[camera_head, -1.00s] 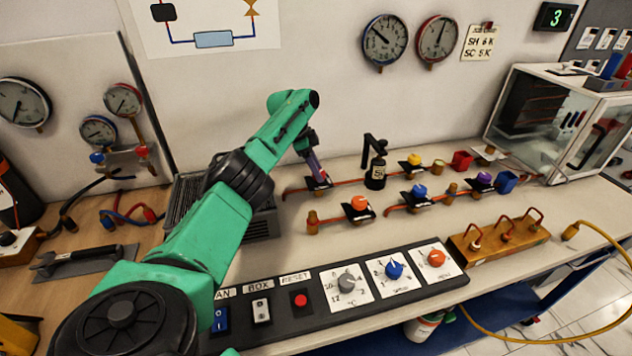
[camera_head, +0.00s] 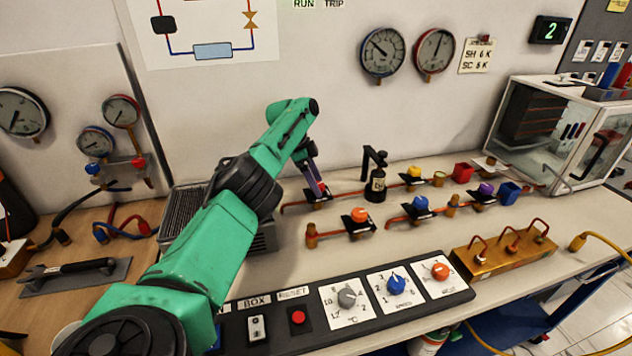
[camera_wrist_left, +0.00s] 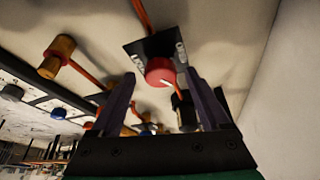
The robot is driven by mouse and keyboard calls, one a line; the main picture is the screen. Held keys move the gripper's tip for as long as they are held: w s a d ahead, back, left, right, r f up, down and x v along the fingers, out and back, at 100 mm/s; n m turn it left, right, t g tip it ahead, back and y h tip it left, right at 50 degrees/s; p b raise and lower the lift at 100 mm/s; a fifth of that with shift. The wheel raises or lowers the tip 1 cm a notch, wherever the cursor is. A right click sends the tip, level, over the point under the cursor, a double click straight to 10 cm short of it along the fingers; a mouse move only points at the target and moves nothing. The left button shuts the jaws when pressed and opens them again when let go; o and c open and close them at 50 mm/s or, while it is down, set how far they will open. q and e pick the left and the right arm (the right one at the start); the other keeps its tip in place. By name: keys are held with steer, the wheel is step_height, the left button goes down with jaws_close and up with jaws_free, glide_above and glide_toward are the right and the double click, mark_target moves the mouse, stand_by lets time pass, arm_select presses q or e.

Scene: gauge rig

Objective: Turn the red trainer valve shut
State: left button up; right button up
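The red trainer valve has a round red knob (camera_wrist_left: 159,72) with a white mark, on a black plate with copper pipe. In the wrist view it sits between and just beyond my left fingertips. Gaps show on both sides of the knob. My left gripper (camera_head: 318,187) is open and reaches down over this valve in the head view. There the gripper mostly hides the knob, while the black base (camera_head: 312,198) shows below. My right gripper is in neither view.
Valves with orange (camera_head: 360,215), blue (camera_head: 420,203), yellow (camera_head: 414,171) and purple (camera_head: 486,188) knobs stand nearby. A black bottle-like device (camera_head: 376,184) stands just right of my gripper. A control panel (camera_head: 290,340) lies in front. A digital display (camera_head: 551,30) reads 2.

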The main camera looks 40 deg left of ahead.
arm_select(q)
steer(key=shift+a+r, duration=0.15)
steer(key=shift+r, duration=0.2)
steer(key=p+v, duration=0.7)
steer(key=v, duration=0.7)
steer(key=shift+p, duration=0.35)
steer(key=shift+s+f, duration=0.1)
steer(key=shift+f, duration=0.05)
